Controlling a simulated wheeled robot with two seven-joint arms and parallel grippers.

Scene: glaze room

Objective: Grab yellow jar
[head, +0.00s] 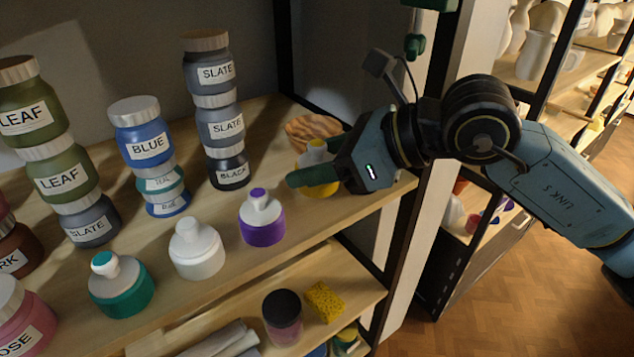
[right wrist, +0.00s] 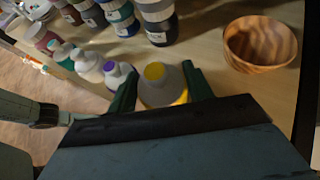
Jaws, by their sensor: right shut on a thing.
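The yellow jar (head: 322,191) has a white lid and stands at the right end of the row of small jars, near the shelf's front edge. My right gripper (head: 316,166) reaches in from the right with its green fingers on either side of the jar and is shut on it. In the right wrist view the jar (right wrist: 182,97) sits between the two fingers (right wrist: 160,86), its pale lid with a yellow top facing the camera. I cannot tell whether its base touches the shelf.
A purple jar (head: 263,228), a white jar (head: 197,252) and a teal jar (head: 123,290) stand to the left. Stacked labelled jars, such as slate (head: 219,127), stand behind. A wooden bowl (head: 309,130) is close behind the gripper. A black post (head: 408,225) bounds the shelf's right end.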

